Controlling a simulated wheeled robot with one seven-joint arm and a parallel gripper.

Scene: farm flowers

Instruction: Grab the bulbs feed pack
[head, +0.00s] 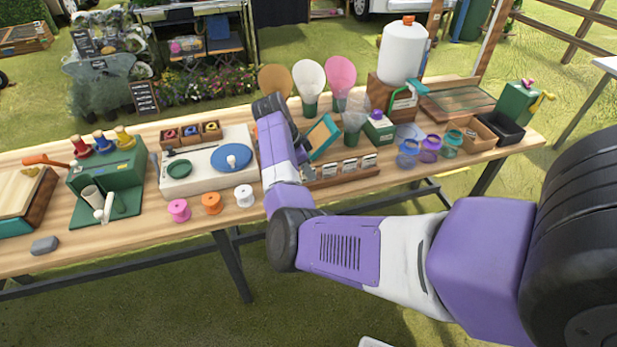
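My purple and white arm reaches over the wooden bench from the right, and its wrist stands above the bench's middle. No pack is clearly readable as the bulbs feed pack. A low brown rack (345,175) with several small pale labels stands just right of my forearm, partly covered by it. A tilted teal-framed panel (322,138) with a tan face stands behind the rack, close beside my arm. I cannot tell what it is or whether anything touches it.
Spools (211,204) stand near the front edge, left of my arm. A white board with a blue disc (231,157) lies behind them. Right of the rack are a green box (378,127), coloured jars (430,149) and a white tank (402,52). Tall paddle shapes (309,80) rise at the back.

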